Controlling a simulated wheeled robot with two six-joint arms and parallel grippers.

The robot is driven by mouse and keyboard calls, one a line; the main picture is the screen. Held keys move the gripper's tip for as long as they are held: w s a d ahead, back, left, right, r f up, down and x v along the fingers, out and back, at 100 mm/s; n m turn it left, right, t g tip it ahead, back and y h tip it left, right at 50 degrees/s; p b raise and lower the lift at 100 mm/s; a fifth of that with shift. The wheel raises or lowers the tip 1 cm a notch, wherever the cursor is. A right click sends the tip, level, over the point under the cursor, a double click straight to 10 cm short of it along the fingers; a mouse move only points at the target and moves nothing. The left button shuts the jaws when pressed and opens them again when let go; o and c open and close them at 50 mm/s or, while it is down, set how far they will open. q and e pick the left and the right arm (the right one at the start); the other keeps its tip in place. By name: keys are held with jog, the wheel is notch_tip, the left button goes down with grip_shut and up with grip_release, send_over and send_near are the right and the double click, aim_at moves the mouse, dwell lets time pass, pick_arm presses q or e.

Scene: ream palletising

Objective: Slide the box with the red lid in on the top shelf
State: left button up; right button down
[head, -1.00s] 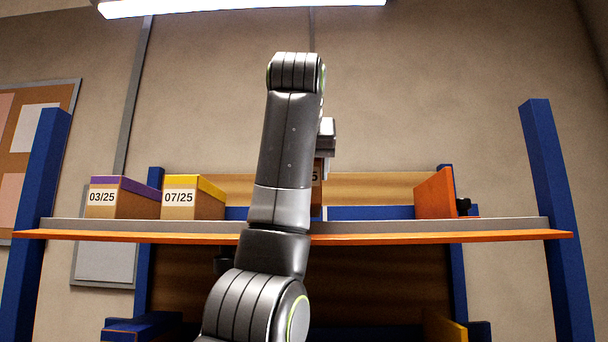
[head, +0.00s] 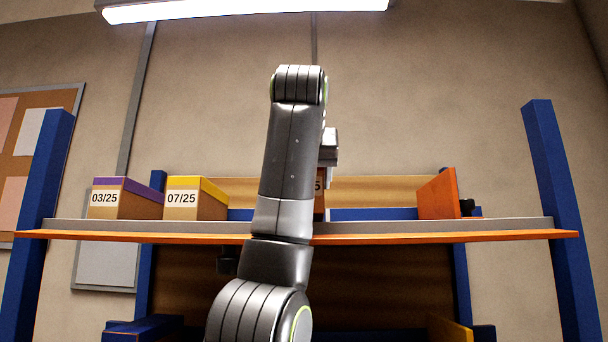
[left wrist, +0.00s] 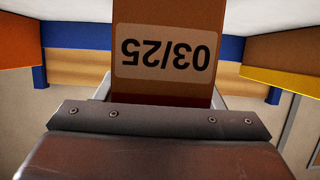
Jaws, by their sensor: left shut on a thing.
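A brown box (left wrist: 165,85) with an upside-down 03/25 label fills the middle of the left wrist view. My left gripper (left wrist: 160,103) is shut on it. In the head view my left gripper (head: 329,150) is above the middle of the top shelf (head: 400,226), and a strip of the box (head: 319,203) shows below it at shelf height. My arm hides most of the box. My right gripper is not in view.
A purple-lidded box (head: 118,205) and a yellow-lidded box (head: 188,207) stand on the shelf's left. An orange upright panel (head: 437,195) stands to the right. The shelf between the panel and my held box is clear. Blue posts (head: 556,200) flank the rack.

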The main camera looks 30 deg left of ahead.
pick_arm(q)
jog(key=shift+w+a+f, duration=0.2)
jog(key=shift+w+f, duration=0.05)
jog(key=shift+w, duration=0.1)
jog(key=shift+w+a, duration=0.1)
jog(key=shift+w, duration=0.15)
jog(key=shift+w+f, duration=0.1)
jog(key=o, duration=1.2)
jog(key=shift+s, duration=0.35)
jog(key=shift+o, duration=0.2)
jog(key=shift+w, duration=0.15)
jog(key=b+v, duration=0.4)
jog(key=v, duration=1.3)
jog(key=shift+s+d, duration=0.25)
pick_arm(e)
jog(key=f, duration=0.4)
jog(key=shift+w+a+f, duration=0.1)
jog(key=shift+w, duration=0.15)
pick_arm(q)
jog(key=shift+w, duration=0.15)
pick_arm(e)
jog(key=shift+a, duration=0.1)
